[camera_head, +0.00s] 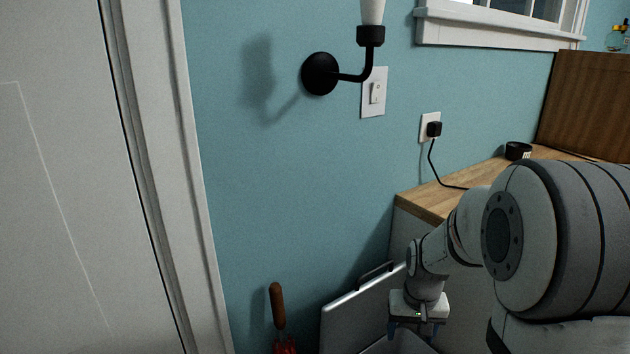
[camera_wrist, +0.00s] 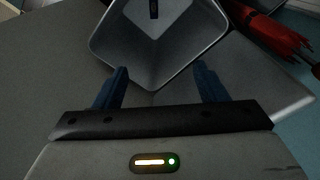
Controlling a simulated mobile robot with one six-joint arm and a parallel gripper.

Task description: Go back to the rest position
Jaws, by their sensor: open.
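My gripper (camera_head: 418,328) hangs low in the head view, at the end of my arm, in front of the white cabinet side below the wooden counter. In the wrist view my gripper (camera_wrist: 162,88) shows two blue fingers spread wide apart with nothing between them. Past the fingertips lies a grey open bin (camera_wrist: 115,45) with sloping walls and a small dark object (camera_wrist: 154,9) inside it. I cannot tell the gap between the fingertips and the bin.
A grey metal panel with a handle (camera_head: 350,312) leans by the wall. A red umbrella (camera_wrist: 268,36) with a wooden handle (camera_head: 277,305) stands left of it. The wooden counter (camera_head: 425,200) holds a black cup (camera_head: 518,151). A wall lamp (camera_head: 320,74) sticks out above.

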